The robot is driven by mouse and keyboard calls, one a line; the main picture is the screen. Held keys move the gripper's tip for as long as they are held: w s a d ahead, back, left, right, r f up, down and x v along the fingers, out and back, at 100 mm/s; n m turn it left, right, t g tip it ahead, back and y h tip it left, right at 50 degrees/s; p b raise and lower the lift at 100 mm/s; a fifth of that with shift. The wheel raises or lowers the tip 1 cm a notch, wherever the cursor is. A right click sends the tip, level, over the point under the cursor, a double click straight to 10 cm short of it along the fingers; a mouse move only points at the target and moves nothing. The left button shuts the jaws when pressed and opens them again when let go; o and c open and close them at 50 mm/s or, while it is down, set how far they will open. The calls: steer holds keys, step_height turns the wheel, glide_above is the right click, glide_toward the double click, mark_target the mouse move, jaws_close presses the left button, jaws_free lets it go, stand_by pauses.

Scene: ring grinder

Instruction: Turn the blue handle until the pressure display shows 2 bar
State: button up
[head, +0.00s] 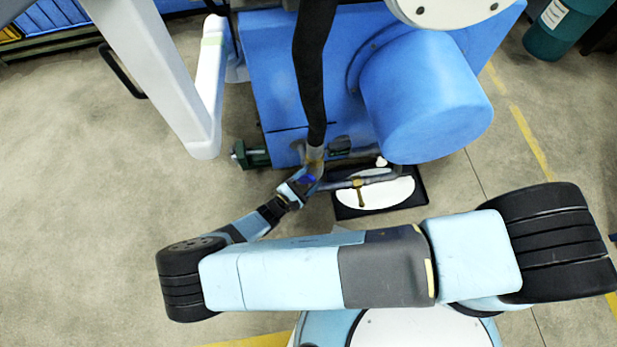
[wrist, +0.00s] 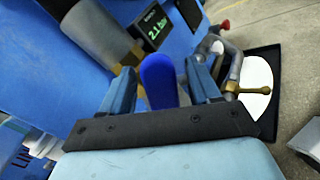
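The blue handle (wrist: 158,82) stands between the two fingers of my gripper (wrist: 160,85) in the wrist view. The fingers are apart, one on each side of the handle, with a narrow gap showing on both sides. The pressure display (wrist: 154,31) sits just beyond, with green digits that look like 2.1 bar. In the head view my gripper (head: 308,181) is at the front of the blue machine, below the black hose, and a bit of the dark blue handle (head: 310,178) shows there. The display is not readable in the head view.
The blue machine (head: 270,70) carries a large blue cylinder (head: 425,95). A metal pipe with a brass valve (wrist: 231,90) runs over a black tray with white liquid (wrist: 258,78), right of my gripper. A thick hose (head: 312,70) hangs close above. Floor at left is clear.

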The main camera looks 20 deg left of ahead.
steer(key=v, duration=1.3)
steer(key=shift+s+a, duration=0.15)
steer(key=shift+s, duration=0.15)
steer(key=shift+r, duration=0.1)
